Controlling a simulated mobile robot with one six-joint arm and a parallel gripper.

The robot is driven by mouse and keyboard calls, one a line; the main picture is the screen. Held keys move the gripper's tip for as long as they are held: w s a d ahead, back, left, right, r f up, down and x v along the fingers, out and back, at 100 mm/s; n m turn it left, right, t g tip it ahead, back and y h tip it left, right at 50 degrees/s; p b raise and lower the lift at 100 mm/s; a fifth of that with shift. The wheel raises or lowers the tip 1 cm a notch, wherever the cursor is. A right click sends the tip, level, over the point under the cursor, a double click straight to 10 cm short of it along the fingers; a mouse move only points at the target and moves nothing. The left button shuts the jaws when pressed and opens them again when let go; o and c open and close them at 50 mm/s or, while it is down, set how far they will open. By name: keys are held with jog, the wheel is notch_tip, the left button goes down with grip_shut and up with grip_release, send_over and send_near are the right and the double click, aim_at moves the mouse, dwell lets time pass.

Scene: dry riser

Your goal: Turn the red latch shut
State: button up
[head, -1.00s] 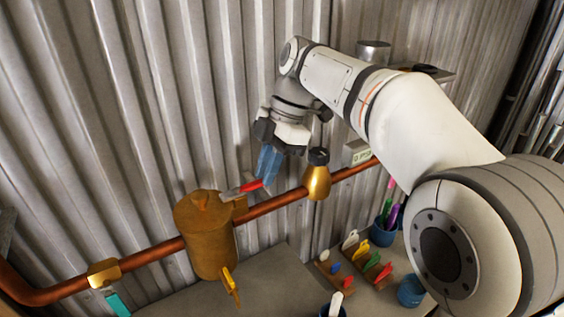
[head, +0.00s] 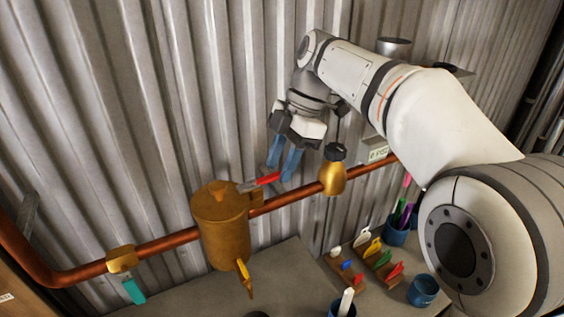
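The red latch (head: 267,180) is a short lever with a red grip and a grey metal end. It sticks out to the right from beside the top of the brass canister (head: 222,228) on the copper pipe. My gripper (head: 280,174) points down over the red grip, its two blue fingers spread apart. The red end lies between or just in front of the fingertips; I cannot tell whether they touch it.
A copper pipe (head: 180,241) runs along the corrugated wall. A brass fitting with a black cap (head: 334,177) stands close right of my fingers. A teal-handled valve (head: 122,258) is at left. Below are racks with coloured tags (head: 386,270) and blue cups (head: 423,291).

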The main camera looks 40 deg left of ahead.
jog(key=v, duration=0.7)
jog(key=shift+w+r, duration=0.15)
jog(key=shift+w, duration=0.05)
jog(key=shift+d, duration=0.1)
jog(key=w+d+f+m+t, duration=0.1)
jog(key=w+d+m, duration=0.3)
jog(key=d, duration=0.5)
jog(key=w+d+f+m+t+y, duration=0.1)
jog(key=w+d+m+t, duration=0.1)
jog(key=d+m, duration=0.55)
jog(key=w+d+f+m+t, duration=0.1)
jog(key=w+d+m, duration=0.25)
jog(key=d, duration=0.55)
jog(key=s+d+f+m+t, duration=0.1)
jog(key=s+d+f+m, duration=0.3)
jog(key=d, duration=0.4)
jog(key=s+d+f+m+t+h+b, duration=0.1)
jog(key=s+d+f+m, duration=0.3)
jog(key=d+f+m, duration=0.2)
jog(key=s+d+f+m+t+h, duration=0.1)
jog(key=s+d+f+m, duration=0.3)
jog(key=d+m, duration=0.4)
jog(key=d+f, duration=0.1)
jog(key=d, duration=0.2)
jog(key=shift+d+f+t, duration=0.25)
jog(key=shift+d+t, duration=0.05)
jog(key=shift+t, duration=0.1)
